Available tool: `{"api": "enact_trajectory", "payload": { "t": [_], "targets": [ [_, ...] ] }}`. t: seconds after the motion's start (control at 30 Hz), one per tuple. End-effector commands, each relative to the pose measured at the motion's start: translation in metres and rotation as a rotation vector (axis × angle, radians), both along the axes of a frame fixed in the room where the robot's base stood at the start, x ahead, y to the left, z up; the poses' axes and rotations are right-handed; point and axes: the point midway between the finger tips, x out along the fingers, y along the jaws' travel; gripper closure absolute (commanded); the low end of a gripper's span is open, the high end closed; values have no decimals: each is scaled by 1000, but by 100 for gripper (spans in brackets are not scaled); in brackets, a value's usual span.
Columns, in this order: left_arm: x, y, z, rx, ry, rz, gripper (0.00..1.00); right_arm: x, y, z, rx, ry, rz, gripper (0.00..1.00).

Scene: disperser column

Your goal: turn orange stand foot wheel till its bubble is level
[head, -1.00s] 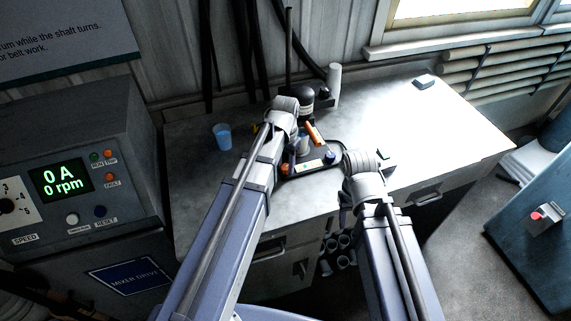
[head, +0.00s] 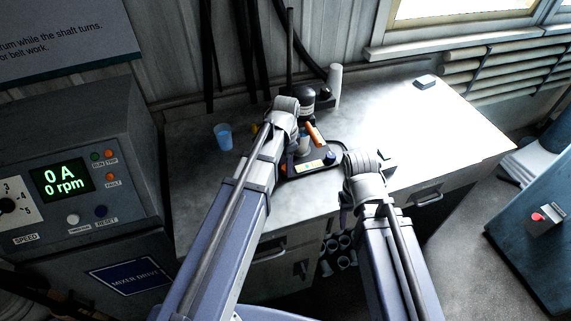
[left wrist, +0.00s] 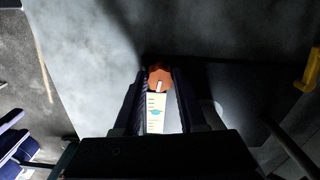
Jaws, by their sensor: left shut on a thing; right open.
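The orange foot wheel (left wrist: 158,77) is between the fingertips of my left gripper (left wrist: 159,88), which is shut on it. In front of the wheel, between the fingers, a pale scale strip (left wrist: 156,105) with dark marks shows a teal bubble (left wrist: 155,112). The bubble sits along the strip's lower half in this view. In the head view the stand's dark base (head: 327,150) is on the bench, with the left wrist over its left side. My right gripper (head: 362,170) is right of the base, apart from it; its fingertips are mostly hidden.
A blue cup (head: 223,136) stands left of the stand. A dark motor head (head: 302,97) and upright rod rise behind it. The drive panel reads 0 rpm.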

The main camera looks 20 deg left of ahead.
Motion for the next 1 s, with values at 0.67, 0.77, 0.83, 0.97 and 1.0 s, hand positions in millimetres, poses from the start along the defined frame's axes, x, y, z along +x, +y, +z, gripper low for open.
{"api": "enact_trajectory", "payload": {
  "t": [0.67, 0.77, 0.83, 0.97, 1.0],
  "targets": [
    [0, 0, 0, 0, 0, -4, 30, 0, 0, 0, 0, 0, 0, 50],
    [0, 0, 0, 0, 0, -4, 30, 0, 0, 0, 0, 0, 0, 50],
    [0, 0, 0, 0, 0, -4, 30, 0, 0, 0, 0, 0, 0, 50],
    [0, 0, 1, 0, 0, -4, 30, 0, 0, 1, 0, 0, 0, 50],
    [0, 0, 2, 0, 0, -4, 30, 0, 0, 2, 0, 0, 0, 50]
  ]
}}
